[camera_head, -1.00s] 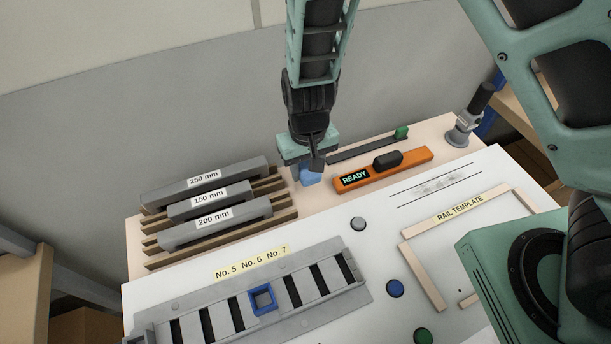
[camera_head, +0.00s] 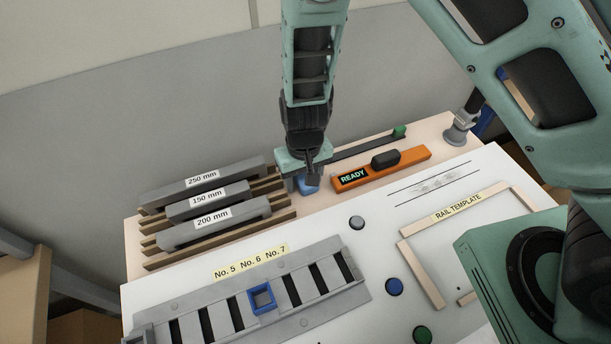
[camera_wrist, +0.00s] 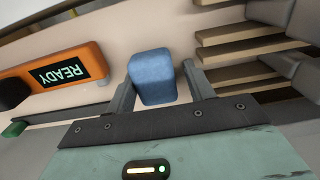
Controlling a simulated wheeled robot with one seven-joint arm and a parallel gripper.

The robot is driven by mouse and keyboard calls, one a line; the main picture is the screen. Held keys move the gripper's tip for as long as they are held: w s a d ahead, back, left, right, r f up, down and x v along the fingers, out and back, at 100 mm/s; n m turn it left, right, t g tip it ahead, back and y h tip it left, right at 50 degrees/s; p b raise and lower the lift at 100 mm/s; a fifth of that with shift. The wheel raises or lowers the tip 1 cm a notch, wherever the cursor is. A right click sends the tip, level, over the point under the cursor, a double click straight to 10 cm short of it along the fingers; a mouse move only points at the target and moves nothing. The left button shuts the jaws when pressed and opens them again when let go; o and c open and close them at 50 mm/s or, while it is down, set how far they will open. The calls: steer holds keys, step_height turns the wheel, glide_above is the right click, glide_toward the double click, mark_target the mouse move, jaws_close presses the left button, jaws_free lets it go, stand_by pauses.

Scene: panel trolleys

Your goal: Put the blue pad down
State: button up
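The blue pad (camera_head: 308,185) is at the wooden back strip of the bench, between the grey bar rack and the orange READY tool. It appears to rest on the strip. My gripper (camera_head: 304,180) points down over it. In the wrist view, the blue pad (camera_wrist: 152,77) lies between the two fingers of my gripper (camera_wrist: 160,85). A narrow gap shows between the pad and the right finger. The left finger is close against the pad's edge, and I cannot tell if it touches. The fingers look open around the pad.
The orange READY tool (camera_head: 382,168) lies close to the right. The rack of grey bars (camera_head: 207,205) stands close to the left. A slotted rail (camera_head: 325,305) with a blue square frame (camera_head: 262,298) is in front. White board (camera_head: 370,250) lies between.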

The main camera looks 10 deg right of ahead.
steer(key=shift+d+f, duration=0.35)
steer(key=shift+d, duration=0.25)
steer(key=shift+r, duration=0.1)
steer(key=shift+r+p, duration=0.3)
steer(key=shift+r, duration=0.05)
step_height(320, 180, up, 12)
steer(key=s+d+r+n, duration=0.2)
steer(key=s+r, duration=0.4)
steer(key=s, duration=0.3)
steer(key=s+d+r+n, duration=0.2)
steer(key=s+r+n, duration=0.1)
steer(key=s+r, duration=0.3)
steer(key=s, duration=0.2)
steer(key=shift+s+d+r+y+b, duration=0.15)
steer(key=shift+s+d+y+b, duration=0.15)
steer(key=shift+s+d+b, duration=0.05)
